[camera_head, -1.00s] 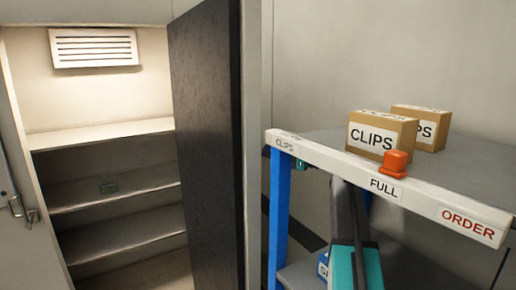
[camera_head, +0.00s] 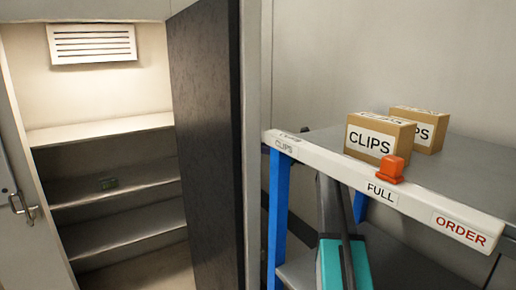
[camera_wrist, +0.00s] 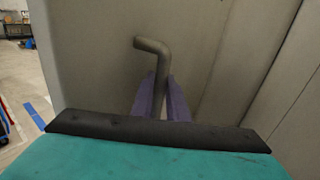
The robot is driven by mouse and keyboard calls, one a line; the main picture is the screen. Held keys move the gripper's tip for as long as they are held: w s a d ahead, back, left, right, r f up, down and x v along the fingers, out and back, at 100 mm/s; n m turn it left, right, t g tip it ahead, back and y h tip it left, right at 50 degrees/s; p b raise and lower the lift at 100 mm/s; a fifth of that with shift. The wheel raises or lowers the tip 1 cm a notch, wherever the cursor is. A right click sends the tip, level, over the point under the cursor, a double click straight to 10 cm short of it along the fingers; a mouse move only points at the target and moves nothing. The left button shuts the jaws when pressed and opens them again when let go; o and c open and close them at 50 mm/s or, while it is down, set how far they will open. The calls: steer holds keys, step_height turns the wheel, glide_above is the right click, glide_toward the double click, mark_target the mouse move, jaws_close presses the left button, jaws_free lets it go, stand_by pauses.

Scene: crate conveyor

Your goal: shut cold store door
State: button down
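The cold store (camera_head: 110,150) stands open at the left of the head view, with lit shelves showing inside. A tall dark panel (camera_head: 205,150), seemingly its open door seen at a slant, stands at the right of the opening. In the wrist view a bent grey bar handle (camera_wrist: 152,45) stands out from a pale grey panel (camera_wrist: 95,60). My gripper (camera_wrist: 162,90) has its two purple fingers close on either side of this bar and appears shut on it. The fingertips do not show in the head view.
A rack (camera_head: 330,168) with a white front rail stands at the right, bearing two CLIPS boxes (camera_head: 378,138) and an orange block (camera_head: 391,169). A lever handle (camera_head: 22,208) is on the grey panel at far left. Open floor (camera_wrist: 18,100) shows beyond the panel's left edge.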

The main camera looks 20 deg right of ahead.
steer(key=s+a, duration=0.2)
steer(key=a, duration=0.7)
steer(key=shift+r, duration=0.1)
steer(key=c, duration=1.7)
jaws_free()
steer(key=shift+c, duration=0.2)
steer(key=shift+s+d, duration=0.1)
steer(key=b+v, duration=0.5)
steer(key=v, duration=0.8)
steer(key=shift+s+d, duration=0.2)
steer(key=shift+d, duration=0.05)
